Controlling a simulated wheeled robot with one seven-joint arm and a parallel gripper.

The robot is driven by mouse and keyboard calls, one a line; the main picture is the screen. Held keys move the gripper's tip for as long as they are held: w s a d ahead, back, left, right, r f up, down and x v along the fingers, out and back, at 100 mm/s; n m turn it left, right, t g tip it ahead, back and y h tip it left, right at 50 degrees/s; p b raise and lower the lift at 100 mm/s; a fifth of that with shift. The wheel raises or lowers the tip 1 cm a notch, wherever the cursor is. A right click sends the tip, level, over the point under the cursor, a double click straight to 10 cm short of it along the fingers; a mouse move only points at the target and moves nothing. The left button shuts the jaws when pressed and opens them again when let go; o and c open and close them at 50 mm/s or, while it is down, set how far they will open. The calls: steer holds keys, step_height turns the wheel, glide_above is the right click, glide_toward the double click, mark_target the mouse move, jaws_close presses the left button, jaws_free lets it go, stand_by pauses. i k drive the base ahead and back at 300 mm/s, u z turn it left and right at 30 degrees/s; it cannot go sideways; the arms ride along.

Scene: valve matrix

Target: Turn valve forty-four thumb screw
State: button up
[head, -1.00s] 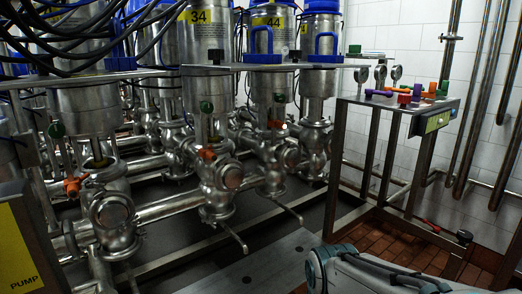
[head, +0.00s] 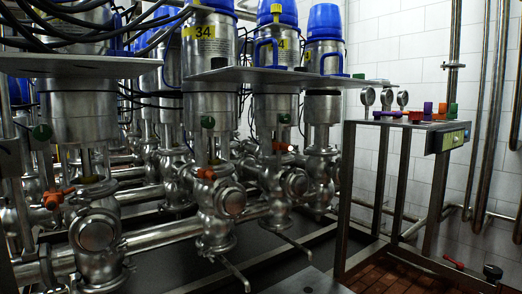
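The valve forty-four (head: 277,103) stands at mid-picture in the head view, a steel cylinder with a blue top and a yellow label (head: 286,44). A blue handle partly covers the label, so its number is hard to read now. A small orange thumb screw (head: 281,146) shows on the stem below the cylinder, with a green knob (head: 284,118) just above it. My gripper is not in view.
Valve thirty-four (head: 210,98), with its own orange screw (head: 206,174), stands to the left and nearer. A metal plate (head: 282,76) runs across the valves. A steel-framed stand (head: 346,190) with gauges and coloured parts is at right, beside brown floor tiles.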

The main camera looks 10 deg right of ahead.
mark_target(284, 119)
steer(key=i, duration=0.9)
